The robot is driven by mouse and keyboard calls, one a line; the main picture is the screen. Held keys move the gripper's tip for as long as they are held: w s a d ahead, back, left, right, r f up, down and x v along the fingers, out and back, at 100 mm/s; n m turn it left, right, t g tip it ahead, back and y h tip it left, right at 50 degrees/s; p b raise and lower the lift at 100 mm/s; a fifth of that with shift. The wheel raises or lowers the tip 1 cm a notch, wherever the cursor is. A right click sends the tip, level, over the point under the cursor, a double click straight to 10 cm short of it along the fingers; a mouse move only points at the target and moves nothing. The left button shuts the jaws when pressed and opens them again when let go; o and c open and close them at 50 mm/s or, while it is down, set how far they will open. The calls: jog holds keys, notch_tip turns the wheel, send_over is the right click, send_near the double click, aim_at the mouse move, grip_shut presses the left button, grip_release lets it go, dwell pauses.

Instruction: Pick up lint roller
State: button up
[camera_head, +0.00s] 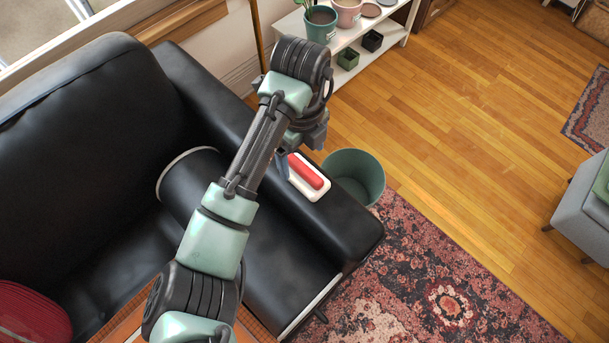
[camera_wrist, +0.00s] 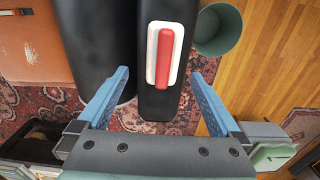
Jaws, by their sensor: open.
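The lint roller has a red handle on a white body and lies on the black sofa's armrest, in the head view (camera_head: 308,176) and the wrist view (camera_wrist: 165,58). My gripper (camera_wrist: 160,72) is open and empty. Its two blue fingers spread to the left and right of the lint roller in the wrist view, apart from it. In the head view the gripper is above the armrest, just left of the lint roller, and my arm hides much of it.
A green bin (camera_head: 355,178) stands on the floor beside the armrest. A white shelf (camera_head: 345,62) with pots is behind. The black sofa (camera_head: 75,130) fills the left. A patterned rug (camera_head: 430,285) and open wooden floor lie to the right.

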aim_at(304, 169)
jog(key=f, duration=0.3)
jog(key=f+b, duration=0.1)
jog(key=f, duration=0.3)
jog(key=shift+w+d+f, duration=0.2)
jog(key=shift+c, duration=0.3)
jog(key=shift+r, duration=0.1)
jog(key=c, duration=1.4)
